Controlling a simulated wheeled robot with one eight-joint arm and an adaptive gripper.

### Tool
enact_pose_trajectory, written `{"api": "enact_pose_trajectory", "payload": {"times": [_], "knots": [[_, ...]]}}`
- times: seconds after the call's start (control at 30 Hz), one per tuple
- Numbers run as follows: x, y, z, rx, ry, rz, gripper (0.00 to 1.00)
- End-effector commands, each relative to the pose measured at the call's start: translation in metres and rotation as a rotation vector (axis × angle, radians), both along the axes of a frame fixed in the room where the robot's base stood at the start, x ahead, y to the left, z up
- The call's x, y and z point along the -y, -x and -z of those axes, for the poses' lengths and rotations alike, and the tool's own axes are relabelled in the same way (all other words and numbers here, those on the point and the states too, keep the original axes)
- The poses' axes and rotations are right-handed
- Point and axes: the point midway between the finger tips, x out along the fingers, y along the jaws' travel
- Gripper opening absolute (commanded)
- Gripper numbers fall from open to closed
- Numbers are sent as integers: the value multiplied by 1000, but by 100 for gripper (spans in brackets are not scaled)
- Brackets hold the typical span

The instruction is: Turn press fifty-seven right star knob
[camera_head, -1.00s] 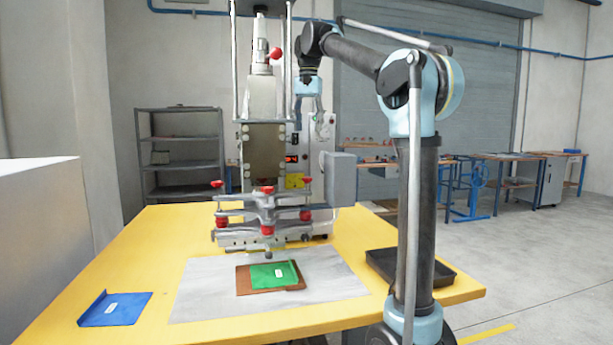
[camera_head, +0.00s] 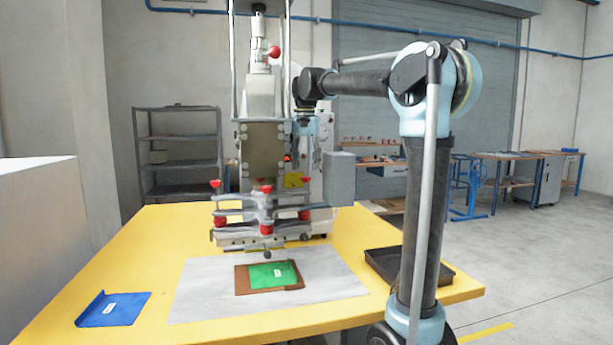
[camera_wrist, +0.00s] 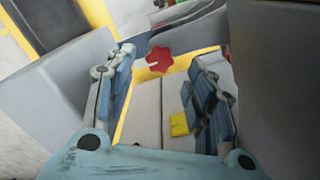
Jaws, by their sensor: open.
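The press (camera_head: 264,150) stands on the yellow table, with several red knobs around its lower clamping head. A red knob at its upper right (camera_head: 306,180) appears to be the right star knob. In the wrist view, a red star-shaped knob (camera_wrist: 159,60) shows beyond and between my fingertips, nearer the left finger. My gripper (camera_head: 307,165) hangs pointing down, just above the right-side knob in the head view. It also shows in the wrist view (camera_wrist: 160,72), fingers spread apart and nothing between them. No contact with the knob is visible.
A grey box (camera_head: 339,178) sits close to the right of my gripper. A brown and green workpiece (camera_head: 270,275) lies on a pale sheet before the press. A blue piece (camera_head: 113,309) lies at left, and a black tray (camera_head: 384,262) at right.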

Motion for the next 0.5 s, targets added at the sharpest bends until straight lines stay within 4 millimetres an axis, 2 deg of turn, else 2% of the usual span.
{"api": "enact_pose_trajectory", "payload": {"times": [0.2, 0.5], "knots": [[0, 0, 28, 0, 0, 0, 50], [0, 0, 39, 0, 0, 0, 50]]}}
